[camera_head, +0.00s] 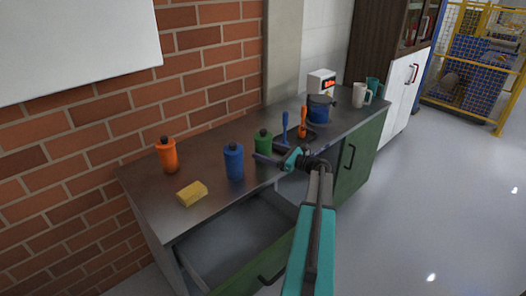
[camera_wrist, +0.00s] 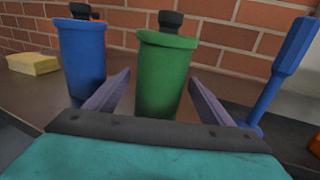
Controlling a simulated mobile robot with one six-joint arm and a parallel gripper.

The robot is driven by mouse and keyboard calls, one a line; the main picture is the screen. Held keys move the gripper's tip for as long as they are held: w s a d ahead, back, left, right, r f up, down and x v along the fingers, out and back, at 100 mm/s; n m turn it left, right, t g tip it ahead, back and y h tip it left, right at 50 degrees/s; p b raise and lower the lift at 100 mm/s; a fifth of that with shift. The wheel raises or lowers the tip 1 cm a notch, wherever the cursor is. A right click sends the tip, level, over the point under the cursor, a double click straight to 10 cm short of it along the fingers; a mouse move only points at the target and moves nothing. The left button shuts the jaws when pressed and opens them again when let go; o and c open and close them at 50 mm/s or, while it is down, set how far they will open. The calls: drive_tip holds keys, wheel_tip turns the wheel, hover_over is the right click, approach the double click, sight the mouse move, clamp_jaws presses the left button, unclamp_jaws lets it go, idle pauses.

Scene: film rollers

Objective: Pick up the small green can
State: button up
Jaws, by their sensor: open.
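The small green can (camera_head: 263,141) stands upright on the metal counter, with a dark cap on top. In the wrist view the green can (camera_wrist: 163,75) is upright near the middle, in front of and between my two fingers. My gripper (camera_wrist: 158,98) is open; its fingers sit on either side of the can's lower part. I cannot tell whether they touch it. In the head view my gripper (camera_head: 266,158) is at the can's lower front, and the can's base is partly hidden.
A blue can (camera_head: 234,162) stands close left of the green one. A yellow sponge (camera_head: 192,194) and orange can (camera_head: 167,155) are further left. A blue-handled tool (camera_head: 284,128) and an orange-handled one (camera_head: 303,122) are at right. An open drawer (camera_head: 225,240) lies below the counter.

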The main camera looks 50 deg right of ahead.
drive_tip(key=shift+w+a, duration=0.1)
drive_tip(key=shift+w, duration=0.25)
idle(0.3)
drive_tip(key=c, duration=1.5)
